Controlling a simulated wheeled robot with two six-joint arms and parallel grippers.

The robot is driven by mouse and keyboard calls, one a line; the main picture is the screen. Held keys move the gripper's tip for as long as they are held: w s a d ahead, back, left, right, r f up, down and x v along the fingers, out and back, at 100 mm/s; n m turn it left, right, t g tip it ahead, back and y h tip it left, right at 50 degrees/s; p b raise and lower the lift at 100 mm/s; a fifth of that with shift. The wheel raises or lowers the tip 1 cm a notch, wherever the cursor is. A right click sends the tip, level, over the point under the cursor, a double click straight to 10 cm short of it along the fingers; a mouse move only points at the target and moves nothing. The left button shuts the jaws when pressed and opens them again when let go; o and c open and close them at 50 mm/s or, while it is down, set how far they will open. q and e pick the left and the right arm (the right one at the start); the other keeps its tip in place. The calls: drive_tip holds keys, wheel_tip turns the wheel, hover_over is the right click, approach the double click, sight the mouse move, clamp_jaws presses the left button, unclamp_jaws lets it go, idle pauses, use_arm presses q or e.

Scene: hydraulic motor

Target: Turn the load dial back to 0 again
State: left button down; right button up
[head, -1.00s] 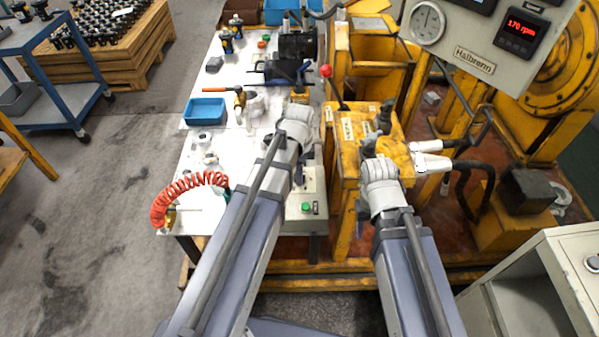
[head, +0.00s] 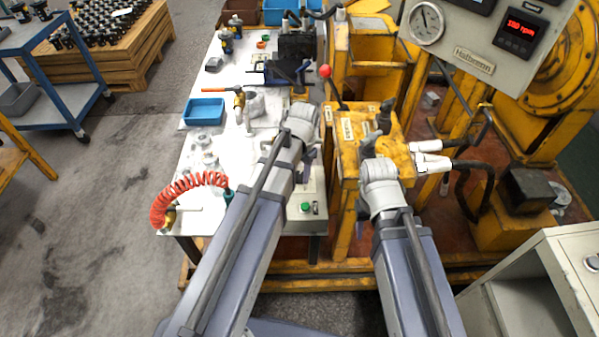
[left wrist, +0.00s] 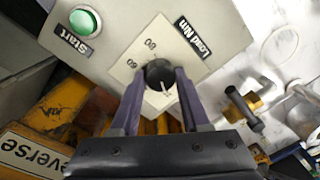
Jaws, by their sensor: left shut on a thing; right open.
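The load dial (left wrist: 157,78) is a small black knob with a white pointer line, on a pale square plate labelled "Load Nm". My left gripper (left wrist: 160,72) has its purple fingers shut on both sides of the knob. The pointer line points down and slightly right in the left wrist view, towards the gripper. Two printed numbers show on the plate; its lower part is hidden by the fingers. In the head view my left gripper (head: 304,165) is above the grey control box (head: 312,190), and its wrist hides the dial. My right gripper (head: 368,147) is open beside the yellow machine, mostly hidden by its wrist.
A green Start button (left wrist: 85,21) is on the same panel as the dial. The gauge (head: 427,22) and red readout (head: 521,27), which seems to read 180 rpm, are at upper right. A red coiled hose (head: 185,190) and blue tray (head: 204,111) are on the white table.

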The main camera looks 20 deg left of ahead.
sight(301, 174)
use_arm(q)
drive_tip(key=n, duration=0.5)
drive_tip(key=shift+n, duration=0.3)
drive_tip(key=n, duration=0.5)
drive_tip(key=shift+n+g, duration=0.3)
drive_tip(key=shift+n, duration=0.3)
drive_tip(key=shift+c, duration=1.9)
unclamp_jaws()
drive_tip(key=shift+r, duration=0.1)
drive_tip(key=r+p, duration=0.7)
drive_tip(key=p, duration=0.1)
drive_tip(key=shift+w+d+r, duration=0.15)
drive_tip(key=shift+w+r, duration=0.05)
drive_tip(key=shift+r, duration=0.15)
